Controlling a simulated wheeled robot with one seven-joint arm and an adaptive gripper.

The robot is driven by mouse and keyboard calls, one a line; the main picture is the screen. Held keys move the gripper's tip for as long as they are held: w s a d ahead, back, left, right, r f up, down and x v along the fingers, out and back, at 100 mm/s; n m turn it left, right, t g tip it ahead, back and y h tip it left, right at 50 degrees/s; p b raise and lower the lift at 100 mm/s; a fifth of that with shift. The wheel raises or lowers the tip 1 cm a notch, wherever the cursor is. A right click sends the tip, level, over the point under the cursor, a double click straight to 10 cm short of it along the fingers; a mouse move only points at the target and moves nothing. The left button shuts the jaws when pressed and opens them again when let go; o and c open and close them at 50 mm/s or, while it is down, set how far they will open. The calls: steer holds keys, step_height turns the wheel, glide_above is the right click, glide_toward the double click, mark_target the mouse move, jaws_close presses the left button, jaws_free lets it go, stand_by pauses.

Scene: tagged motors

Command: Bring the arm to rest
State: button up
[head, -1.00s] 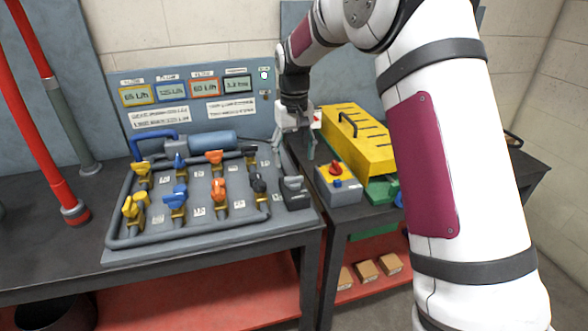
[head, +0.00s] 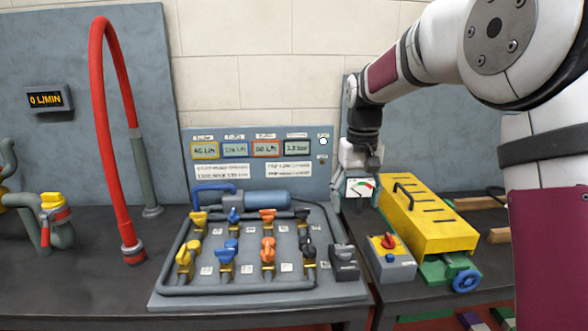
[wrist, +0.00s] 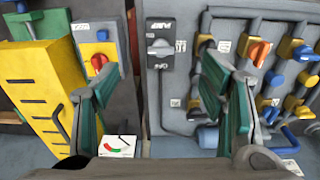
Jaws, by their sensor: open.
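My gripper (head: 358,200) hangs in the head view between the valve board and the yellow box, in front of the back panel. In the wrist view my gripper (wrist: 170,90) shows two green-padded fingers spread wide apart with nothing between them. Between and beyond the fingers are a grey switch box (wrist: 160,45) and the bare edge of the valve board. My arm (head: 430,50) reaches in from the upper right of the head view, bent and raised. A white gauge with a red and green scale (head: 360,187) shows right at the gripper.
The valve board (head: 215,295) carries several yellow, blue, orange and black valves. A yellow slotted box (head: 440,225) and a grey box with a red knob (head: 390,258) stand on the right. A red hose (head: 110,120) arches at left. Bare table lies left of the board.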

steer(key=s+r+t+p, duration=0.1)
steer(key=s+r, duration=0.4)
steer(key=s, duration=0.5)
steer(key=s+r+t+p, duration=0.1)
steer(key=s+r+p, duration=0.1)
steer(key=s+r, duration=0.6)
steer(key=s+f+p, duration=0.1)
steer(key=s+f, duration=0.1)
steer(key=s, duration=0.8)
steer(key=s+f+t+p, duration=0.1)
steer(key=s+f, duration=0.1)
steer(key=s, duration=0.7)
steer(key=shift+s+d+f+t, duration=0.15)
steer(key=shift+s+f+t, duration=0.15)
steer(key=shift+s+f, duration=0.05)
steer(key=shift+c, duration=0.6)
